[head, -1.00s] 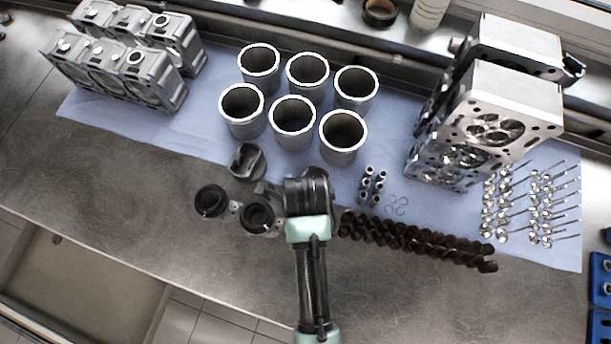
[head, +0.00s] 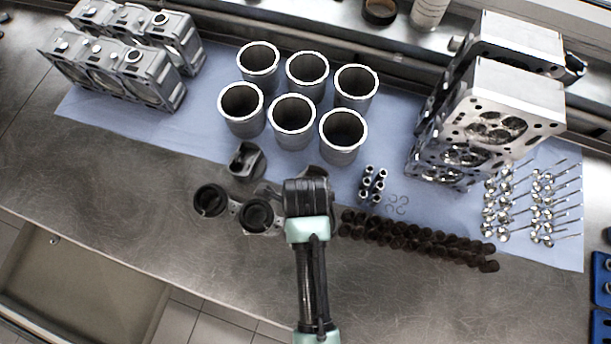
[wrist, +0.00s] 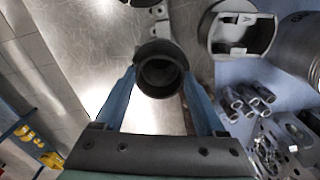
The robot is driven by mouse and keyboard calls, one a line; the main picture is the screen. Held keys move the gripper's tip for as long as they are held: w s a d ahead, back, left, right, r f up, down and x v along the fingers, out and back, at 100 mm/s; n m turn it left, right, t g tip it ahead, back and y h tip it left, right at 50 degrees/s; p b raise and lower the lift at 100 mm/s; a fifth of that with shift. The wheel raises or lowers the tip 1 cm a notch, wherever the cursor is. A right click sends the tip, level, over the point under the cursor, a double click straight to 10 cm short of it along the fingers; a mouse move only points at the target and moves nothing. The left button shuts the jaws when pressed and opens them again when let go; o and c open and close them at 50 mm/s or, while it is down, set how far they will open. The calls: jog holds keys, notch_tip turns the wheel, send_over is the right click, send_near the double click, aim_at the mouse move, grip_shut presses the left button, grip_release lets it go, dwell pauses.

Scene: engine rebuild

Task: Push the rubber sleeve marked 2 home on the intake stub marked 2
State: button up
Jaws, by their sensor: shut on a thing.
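A black rubber sleeve (head: 257,215) sits at the right end of a small grey metal intake piece, left of my wrist in the head view. My gripper (wrist: 160,76) is shut on this sleeve, with one blue finger on each side of it. In the wrist view the sleeve (wrist: 160,66) shows as a dark ring seen from its open end. The intake piece (wrist: 158,10) shows just beyond it. The stub under the sleeve is hidden, and I cannot tell how far down the sleeve sits. No number is readable. A similar dark ring (head: 210,200) stands at the left end.
A piston (head: 247,161) stands just behind the sleeve. Several cylinder liners (head: 292,115) stand farther back on the blue mat. The bench front left (head: 120,200) is clear.

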jog(key=shift+f, duration=0.15)
jog(key=o, duration=1.3)
notch_tip(320, 180, up, 8)
jog(key=p, duration=0.8)
jog(key=shift+f, duration=0.15)
